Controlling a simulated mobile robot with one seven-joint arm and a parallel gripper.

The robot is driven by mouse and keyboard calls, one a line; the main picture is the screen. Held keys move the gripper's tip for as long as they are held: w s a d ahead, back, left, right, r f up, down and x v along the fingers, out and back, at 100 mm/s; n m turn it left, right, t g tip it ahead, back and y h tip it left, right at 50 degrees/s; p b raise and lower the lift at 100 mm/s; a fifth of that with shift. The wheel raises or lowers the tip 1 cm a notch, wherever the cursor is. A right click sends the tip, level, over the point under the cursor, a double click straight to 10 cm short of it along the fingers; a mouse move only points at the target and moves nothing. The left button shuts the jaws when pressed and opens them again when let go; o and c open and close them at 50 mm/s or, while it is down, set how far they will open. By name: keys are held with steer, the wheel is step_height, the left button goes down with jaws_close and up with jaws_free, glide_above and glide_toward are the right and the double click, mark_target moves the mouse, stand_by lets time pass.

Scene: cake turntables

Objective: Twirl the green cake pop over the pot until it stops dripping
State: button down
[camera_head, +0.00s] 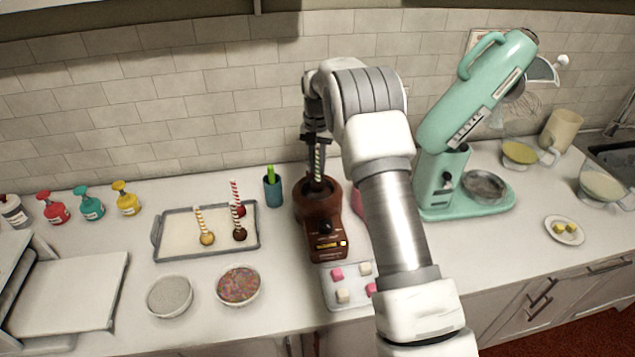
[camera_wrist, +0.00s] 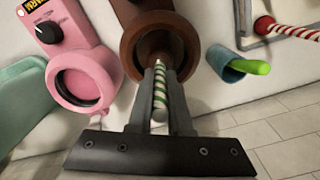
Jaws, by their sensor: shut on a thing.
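My gripper (camera_head: 316,146) is shut on the green-and-white striped stick (camera_head: 317,165) of the green cake pop and points down above the brown pot (camera_head: 318,205). In the wrist view the stick (camera_wrist: 160,95) lies between the two fingers of my gripper (camera_wrist: 160,68), its free end toward the camera. The far end of the stick reaches toward the opening of the brown pot (camera_wrist: 130,50).
A teal cup (camera_head: 272,190) with a green thing in it stands just left of the pot. A tray (camera_head: 165,250) with several cake pops is further left. A pink pot (camera_wrist: 80,85) is beside the brown one. Two bowls, of grey (camera_head: 170,296) and mixed sprinkles (camera_head: 238,286), stand in front.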

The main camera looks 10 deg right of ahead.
mark_target(318, 149)
steer(key=shift+m, duration=0.4)
steer(key=shift+r, duration=0.1)
steer(key=shift+r+p, duration=1.65)
steer(key=shift+r, duration=0.85)
steer(key=shift+s+f, duration=0.1)
steer(key=shift+s, duration=0.05)
